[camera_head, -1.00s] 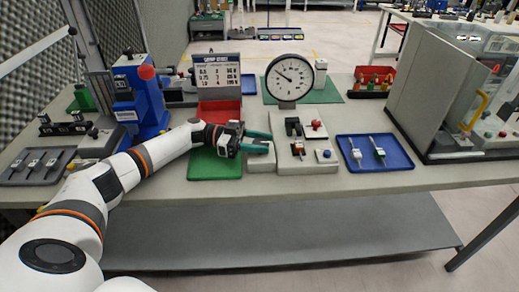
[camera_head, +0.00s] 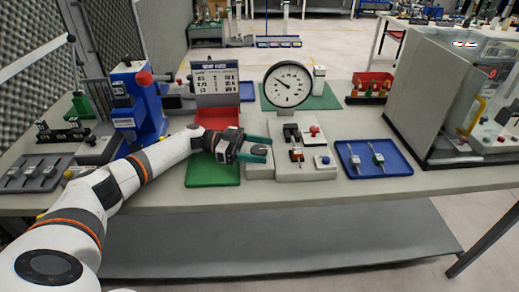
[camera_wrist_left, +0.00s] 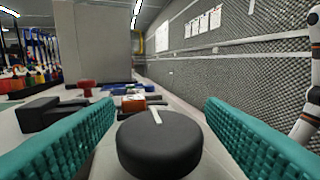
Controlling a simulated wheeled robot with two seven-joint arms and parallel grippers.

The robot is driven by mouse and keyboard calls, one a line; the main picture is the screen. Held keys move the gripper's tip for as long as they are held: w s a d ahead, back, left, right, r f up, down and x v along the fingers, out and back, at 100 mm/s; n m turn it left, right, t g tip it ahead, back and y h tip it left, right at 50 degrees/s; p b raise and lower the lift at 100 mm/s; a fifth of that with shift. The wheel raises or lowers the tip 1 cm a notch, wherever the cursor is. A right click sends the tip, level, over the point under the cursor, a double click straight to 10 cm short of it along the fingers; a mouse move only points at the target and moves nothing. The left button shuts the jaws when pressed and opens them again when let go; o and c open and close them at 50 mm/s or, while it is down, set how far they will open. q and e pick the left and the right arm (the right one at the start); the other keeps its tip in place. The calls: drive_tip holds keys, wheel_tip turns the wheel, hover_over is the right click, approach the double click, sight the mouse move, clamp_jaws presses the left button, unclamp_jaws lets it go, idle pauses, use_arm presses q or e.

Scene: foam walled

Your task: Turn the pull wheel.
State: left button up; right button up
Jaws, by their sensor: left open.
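The pull wheel (camera_wrist_left: 158,145) is a round black knob with a white mark on its top, low in the middle of the left wrist view. My left gripper (camera_head: 268,148) has teal fingers, which are open. In the left wrist view one finger stands on each side of the wheel, with visible gaps between them and it. In the head view the gripper is at the left end of the pale control block (camera_head: 308,171), and the fingers largely hide the wheel. My right gripper is not in view.
A round gauge (camera_head: 288,86) stands behind the block. A blue tray (camera_head: 396,168) lies to its right and a green mat (camera_head: 212,174) lies under my left wrist. A blue press (camera_head: 137,100) with a red knob stands left. A clear-fronted cabinet (camera_head: 419,90) stands right.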

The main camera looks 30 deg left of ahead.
use_arm(q)
drive_tip(key=b+v, duration=0.2)
drive_tip(key=v, duration=0.8)
drive_tip(key=shift+a+b, duration=0.2)
drive_tip(key=shift+b, duration=0.15)
drive_tip(key=shift+s+a, duration=0.25)
drive_tip(key=shift+a, duration=0.4)
